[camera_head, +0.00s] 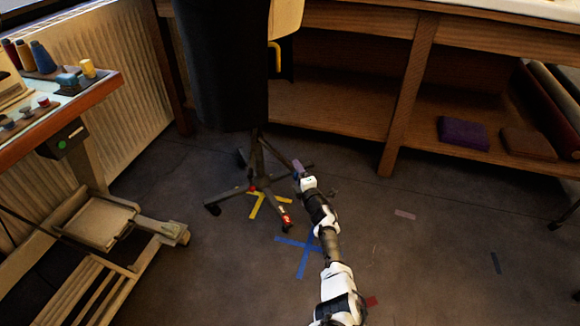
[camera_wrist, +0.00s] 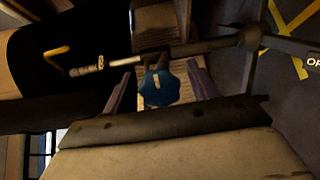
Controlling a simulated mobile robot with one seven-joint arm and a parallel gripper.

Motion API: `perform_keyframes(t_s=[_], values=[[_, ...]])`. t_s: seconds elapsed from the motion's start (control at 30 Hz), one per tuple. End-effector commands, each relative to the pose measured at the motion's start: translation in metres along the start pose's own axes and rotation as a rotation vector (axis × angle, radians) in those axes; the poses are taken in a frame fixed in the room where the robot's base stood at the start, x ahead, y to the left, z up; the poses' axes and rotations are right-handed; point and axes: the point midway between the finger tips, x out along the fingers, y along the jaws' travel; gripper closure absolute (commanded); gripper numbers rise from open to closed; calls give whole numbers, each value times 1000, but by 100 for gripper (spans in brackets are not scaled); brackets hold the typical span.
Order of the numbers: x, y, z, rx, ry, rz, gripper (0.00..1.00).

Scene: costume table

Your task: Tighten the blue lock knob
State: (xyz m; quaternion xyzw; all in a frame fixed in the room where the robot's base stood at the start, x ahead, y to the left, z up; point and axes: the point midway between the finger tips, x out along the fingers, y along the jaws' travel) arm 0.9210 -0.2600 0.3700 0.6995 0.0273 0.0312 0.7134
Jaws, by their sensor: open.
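The blue lock knob (camera_wrist: 158,88) shows in the wrist view as a lobed knob on the dark metal stand, near the picture's middle. My gripper (camera_head: 299,168) is low beside the stand's pole in the head view. Its two purple fingers are spread in the wrist view, one on each side of the knob in the picture. I cannot tell how far the knob is in depth from the fingertips, and no contact is visible. In the head view the knob cannot be made out. The stand (camera_head: 258,160) carries a black dress form (camera_head: 222,65).
The stand's wheeled legs spread over the floor, one with a red caster (camera_head: 286,221). A wooden shelf unit (camera_head: 400,100) stands behind, with a yellow hook (camera_head: 275,56) near the form. A sewing table (camera_head: 75,115) is at left. Floor at right is mostly clear.

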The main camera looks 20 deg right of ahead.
Motion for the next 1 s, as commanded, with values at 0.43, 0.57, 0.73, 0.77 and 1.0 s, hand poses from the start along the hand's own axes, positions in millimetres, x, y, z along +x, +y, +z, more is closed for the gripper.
perform_keyframes(t_s=[0.43,0.57,0.73,0.77,1.0], values=[[-3,0,4,0,-1,0,41],[-3,0,4,0,-1,0,48],[-3,0,4,0,-1,0,70],[-3,0,4,0,-1,0,74],[-2,1,4,5,-1,-2,85]])
